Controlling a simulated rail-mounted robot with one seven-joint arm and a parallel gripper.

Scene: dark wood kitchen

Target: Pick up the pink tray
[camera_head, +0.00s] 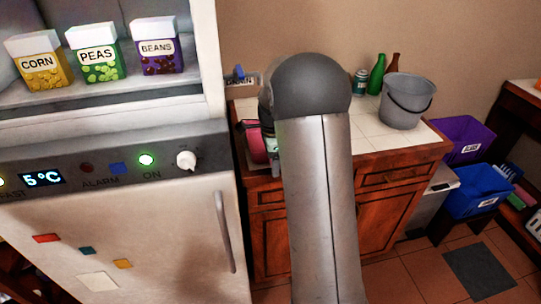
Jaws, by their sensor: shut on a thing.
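The pink tray (256,141) shows as a small pink-red piece at the left end of the tiled counter, just left of my arm. It looks tilted, and my arm hides its right part. My gripper (267,128) is mostly hidden behind my own arm; only a dark sliver shows at the arm's left edge, beside the tray. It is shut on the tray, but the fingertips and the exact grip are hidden. I cannot tell whether the tray is clear of the counter.
A white fridge (130,215) with several food boxes on its shelf stands close on the left. A grey bucket (407,101), bottles (377,75) and a jar (361,83) stand at the counter's back right. Purple (463,139) and blue bins (478,191) are at right. Tiles between are clear.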

